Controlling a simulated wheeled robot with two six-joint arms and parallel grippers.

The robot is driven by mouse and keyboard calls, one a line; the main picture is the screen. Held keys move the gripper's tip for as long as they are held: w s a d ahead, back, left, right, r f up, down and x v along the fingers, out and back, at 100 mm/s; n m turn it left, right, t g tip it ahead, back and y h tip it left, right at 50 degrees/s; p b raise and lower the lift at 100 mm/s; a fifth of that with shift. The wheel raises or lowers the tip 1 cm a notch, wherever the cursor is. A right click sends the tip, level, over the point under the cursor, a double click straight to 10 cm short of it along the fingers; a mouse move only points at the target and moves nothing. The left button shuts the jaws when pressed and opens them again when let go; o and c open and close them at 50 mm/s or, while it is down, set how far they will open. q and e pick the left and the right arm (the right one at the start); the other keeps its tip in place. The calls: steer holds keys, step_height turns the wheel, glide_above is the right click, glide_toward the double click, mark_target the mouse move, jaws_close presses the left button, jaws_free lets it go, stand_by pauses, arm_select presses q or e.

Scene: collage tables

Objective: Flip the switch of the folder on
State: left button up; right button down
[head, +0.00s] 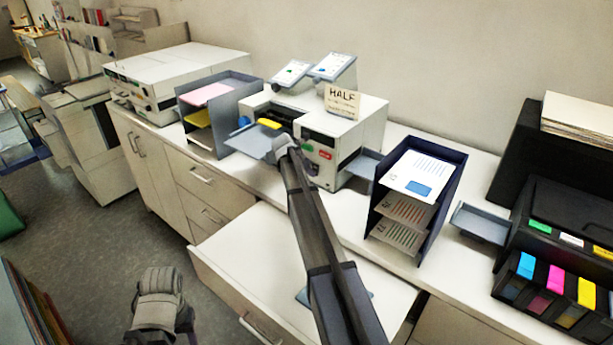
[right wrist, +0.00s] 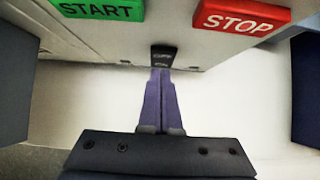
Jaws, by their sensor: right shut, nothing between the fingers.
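The folder (head: 365,118) is the white machine with a "HALF" card on top, on the counter in the middle of the head view. In the right wrist view its front carries a green START button (right wrist: 97,9) and a red STOP button (right wrist: 240,17). A small black switch (right wrist: 163,57) with faint lettering sits below and between them. My right gripper (right wrist: 161,73) is shut and empty, its purple fingertips at the switch's lower edge. I cannot tell whether they touch, nor which way the switch is set. In the head view my right arm hides part of the folder's front.
A dark paper rack (head: 452,200) stands right of the folder, and a grey rack (head: 228,82) stands left of it. A printer with colour cartridges (head: 553,285) is at far right. A drawer (head: 235,290) juts out below the counter. The counter just before the folder is clear.

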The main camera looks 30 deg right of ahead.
steer(key=shift+d+f+b, duration=0.1)
steer(key=shift+f+b, duration=0.25)
steer(key=shift+b, duration=0.3)
steer(key=shift+d+r+h, duration=0.1)
steer(key=shift+r+h, duration=0.1)
steer(key=shift+h, duration=0.2)
steer(key=shift+w, duration=0.1)
steer(key=shift+r, duration=0.2)
steer(key=shift+r+p, duration=0.65)
steer(key=shift+p, duration=0.2)
